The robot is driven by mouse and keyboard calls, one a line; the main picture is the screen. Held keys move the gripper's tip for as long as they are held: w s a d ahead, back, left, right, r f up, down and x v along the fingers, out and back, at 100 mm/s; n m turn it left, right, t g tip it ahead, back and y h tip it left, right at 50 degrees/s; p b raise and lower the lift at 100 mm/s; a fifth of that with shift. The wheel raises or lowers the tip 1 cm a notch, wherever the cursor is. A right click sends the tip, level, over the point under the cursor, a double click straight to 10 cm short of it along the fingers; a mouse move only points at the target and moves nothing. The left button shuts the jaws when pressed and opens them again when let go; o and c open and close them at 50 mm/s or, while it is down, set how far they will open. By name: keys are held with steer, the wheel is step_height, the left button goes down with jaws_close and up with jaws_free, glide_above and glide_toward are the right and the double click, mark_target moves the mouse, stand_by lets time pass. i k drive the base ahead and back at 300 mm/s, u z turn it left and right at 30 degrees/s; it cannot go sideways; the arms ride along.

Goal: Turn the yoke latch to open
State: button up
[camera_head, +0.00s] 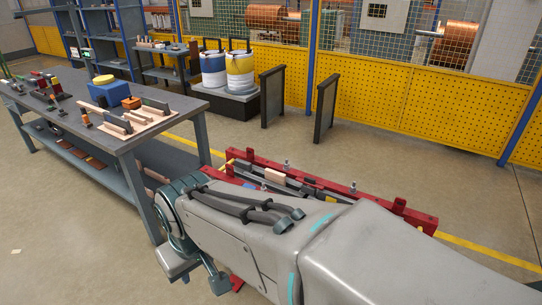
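A red frame (413,216) stands on the floor behind my arm, with grey bars, a pale block (275,176) and small upright pins on it. A small yellow piece (229,155) shows at its left end. I cannot tell which part is the yoke latch; it may be hidden behind my arm. My arm reaches from the lower right across the frame, covering much of its near side. The arm's far end, with grey and teal parts, is left of the frame, close to the workbench's near leg in the picture. My gripper's fingertips cannot be made out.
A grey workbench (185,108) with tools, blocks and a blue box (109,93) stands at left. Two drums (240,75) sit on a dark platform behind. Two dark upright panels (325,107) stand before the yellow fence (420,110). The floor at right is clear.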

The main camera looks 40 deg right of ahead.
mark_target(310, 182)
steer(key=z, duration=0.7)
steer(key=i, duration=0.85)
steer(key=z, duration=1.3)
steer(key=i, duration=0.25)
steer(key=z, duration=0.1)
